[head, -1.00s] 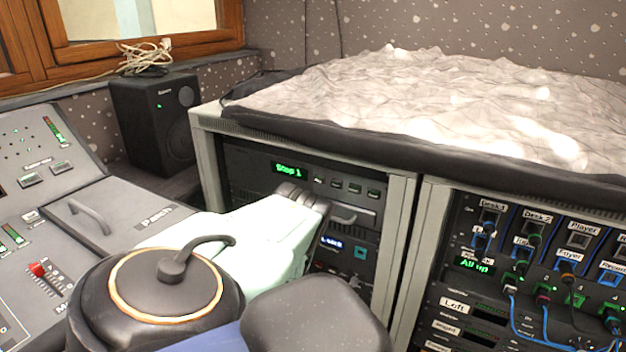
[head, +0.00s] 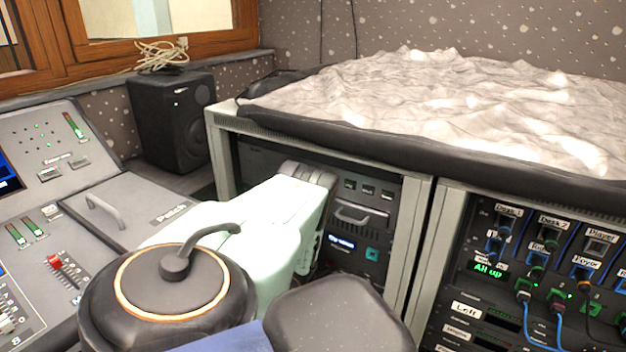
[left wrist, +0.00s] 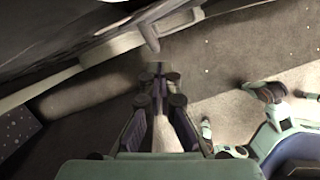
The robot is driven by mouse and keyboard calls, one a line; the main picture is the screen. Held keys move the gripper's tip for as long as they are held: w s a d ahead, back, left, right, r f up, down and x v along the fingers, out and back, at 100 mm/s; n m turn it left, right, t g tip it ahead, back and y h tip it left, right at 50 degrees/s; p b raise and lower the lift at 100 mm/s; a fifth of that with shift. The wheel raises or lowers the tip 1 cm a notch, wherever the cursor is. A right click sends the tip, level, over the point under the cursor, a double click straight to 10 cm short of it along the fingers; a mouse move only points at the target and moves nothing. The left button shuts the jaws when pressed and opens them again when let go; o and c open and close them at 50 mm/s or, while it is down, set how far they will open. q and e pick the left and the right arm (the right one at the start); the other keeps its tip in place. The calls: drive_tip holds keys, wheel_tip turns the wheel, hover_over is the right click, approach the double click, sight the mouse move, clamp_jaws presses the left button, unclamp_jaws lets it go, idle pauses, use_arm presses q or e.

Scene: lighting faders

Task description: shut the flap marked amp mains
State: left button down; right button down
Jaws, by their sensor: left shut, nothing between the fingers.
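No amp mains marking is readable in either view. In the head view, a drawer-like front with a grey bar handle (head: 355,216) shows in the left rack (head: 418,250), just right of my left arm. Whether this is the flap, I cannot tell. My left arm covers much of the rack's lower left front, and its fingertips are hidden there. In the left wrist view my left gripper (left wrist: 160,74) is shut and empty. A pale, short bar (left wrist: 148,34) juts from a dark edge just beyond the fingertips, apparently apart from them. My right gripper is out of view.
A patch rack (head: 520,290) with plugged cables stands at the right. A mixing desk (head: 40,225) and a black speaker (head: 175,120) are at the left. A rumpled pale cover (head: 440,105) lies on top of the racks. Open floor (left wrist: 235,50) shows in the left wrist view.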

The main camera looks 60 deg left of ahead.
use_arm(q)
drive_tip(key=shift+v, duration=2.3)
drive_tip(key=w+d+f+n+t, duration=0.15)
drive_tip(key=d+n, duration=0.55)
drive_tip(key=n, duration=0.7)
drive_tip(key=w+d+n+t, duration=0.1)
drive_tip(key=w+d+n, duration=0.35)
drive_tip(key=n, duration=0.95)
drive_tip(key=s+a+r+n+g+y, duration=0.1)
drive_tip(key=s+a+n+y, duration=0.2)
drive_tip(key=n, duration=1.1)
drive_tip(key=s+a+r+n+g+y, duration=0.1)
drive_tip(key=s+a+n+y, duration=0.2)
drive_tip(key=n, duration=1)
drive_tip(key=b+x, duration=0.5)
drive_tip(key=x, duration=0.4)
drive_tip(key=shift+s+f+n, duration=0.35)
drive_tip(key=shift+f+n, duration=0.05)
drive_tip(key=shift+f, duration=0.05)
